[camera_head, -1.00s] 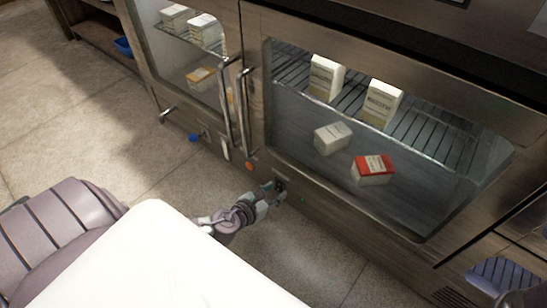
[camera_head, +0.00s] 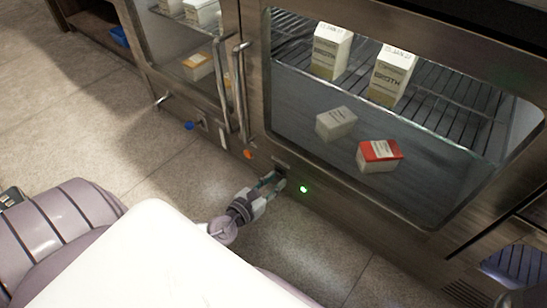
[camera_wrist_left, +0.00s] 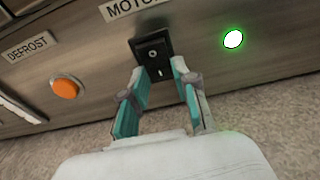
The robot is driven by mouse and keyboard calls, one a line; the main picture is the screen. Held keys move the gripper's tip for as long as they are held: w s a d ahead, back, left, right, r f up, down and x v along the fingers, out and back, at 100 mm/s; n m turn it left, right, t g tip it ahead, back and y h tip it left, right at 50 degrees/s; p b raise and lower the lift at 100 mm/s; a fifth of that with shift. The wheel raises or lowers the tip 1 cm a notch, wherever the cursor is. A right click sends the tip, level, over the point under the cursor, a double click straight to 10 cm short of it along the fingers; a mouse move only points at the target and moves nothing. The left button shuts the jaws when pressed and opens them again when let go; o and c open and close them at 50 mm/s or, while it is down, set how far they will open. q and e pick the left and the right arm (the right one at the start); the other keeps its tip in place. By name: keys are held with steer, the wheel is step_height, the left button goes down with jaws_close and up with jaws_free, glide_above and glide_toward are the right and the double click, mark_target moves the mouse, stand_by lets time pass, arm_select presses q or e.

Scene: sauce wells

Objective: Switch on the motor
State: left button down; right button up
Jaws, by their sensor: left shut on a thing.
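The motor switch (camera_wrist_left: 152,46) is a black rocker in a black frame on the steel front panel, under a label that reads MOTOR (camera_wrist_left: 135,8). My left gripper (camera_wrist_left: 160,72) has its teal-padded fingertips at the lower part of the switch, one on each side, closed on it. The head view also shows the left gripper (camera_head: 277,181) against the panel, mostly covering the switch. A green lamp (camera_wrist_left: 233,39) glows to the right of the switch; it also shows in the head view (camera_head: 303,189). My right gripper is not in view.
An orange button (camera_wrist_left: 66,88) sits left of the switch beside a DEFROST label (camera_wrist_left: 27,47). A blue knob (camera_head: 189,126) is farther left. Above is a glass-fronted cabinet with cartons (camera_head: 390,75) and long door handles (camera_head: 240,90). Open floor (camera_head: 95,140) lies in front.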

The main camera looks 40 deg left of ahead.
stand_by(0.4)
arm_select(q)
steer(key=c, duration=0.9)
jaws_free()
steer(key=s, duration=0.4)
steer(key=s+r, duration=0.1)
steer(key=s, duration=0.3)
steer(key=s+a, duration=0.1)
steer(key=s, duration=0.2)
steer(key=shift+s+r, duration=0.3)
steer(key=shift+s, duration=0.1)
